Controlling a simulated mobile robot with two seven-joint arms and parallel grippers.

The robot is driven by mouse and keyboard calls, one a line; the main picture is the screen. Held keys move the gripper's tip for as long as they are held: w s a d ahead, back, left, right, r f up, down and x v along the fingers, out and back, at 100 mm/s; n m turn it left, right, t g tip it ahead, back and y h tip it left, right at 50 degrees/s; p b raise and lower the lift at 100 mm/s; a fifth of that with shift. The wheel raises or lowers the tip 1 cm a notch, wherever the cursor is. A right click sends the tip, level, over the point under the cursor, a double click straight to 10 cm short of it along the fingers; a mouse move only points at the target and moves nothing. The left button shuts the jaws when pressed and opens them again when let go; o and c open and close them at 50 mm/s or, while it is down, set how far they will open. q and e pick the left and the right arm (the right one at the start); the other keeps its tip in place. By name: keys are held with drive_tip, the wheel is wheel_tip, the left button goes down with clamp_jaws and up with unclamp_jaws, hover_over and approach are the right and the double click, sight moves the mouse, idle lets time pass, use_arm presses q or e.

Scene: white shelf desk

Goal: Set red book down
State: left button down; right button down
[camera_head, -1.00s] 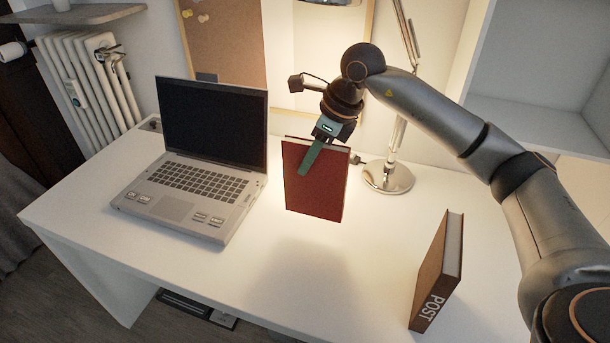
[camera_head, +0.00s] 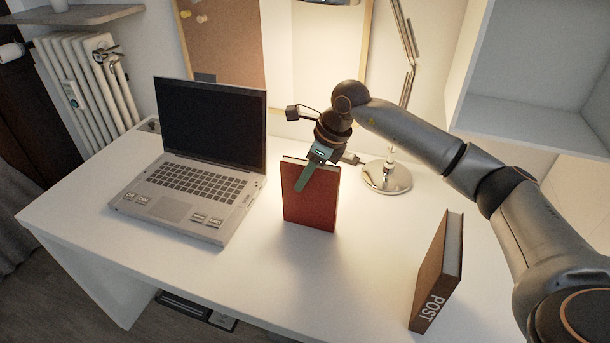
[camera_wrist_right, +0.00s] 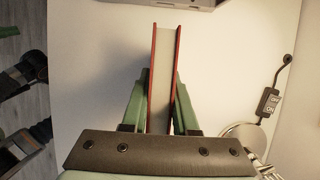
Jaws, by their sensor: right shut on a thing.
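The red book (camera_head: 311,205) stands upright over the middle of the white desk (camera_head: 300,285), right of the laptop. My right gripper (camera_head: 305,178) is shut on its upper part from above, one green finger showing across the front cover. In the right wrist view the red book (camera_wrist_right: 161,75) sits between both green fingers of my right gripper (camera_wrist_right: 160,95), its pale page edge facing the camera. The book's lower edge is at or very close to the desktop; I cannot tell whether it touches.
An open laptop (camera_head: 190,180) stands to the left. A lamp with a round metal base (camera_head: 387,178) is behind and right of the book. A brown book marked POST (camera_head: 437,272) stands upright at the front right. The desk in front of the red book is clear.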

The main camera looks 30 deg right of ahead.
drive_tip(key=c, duration=0.7)
unclamp_jaws()
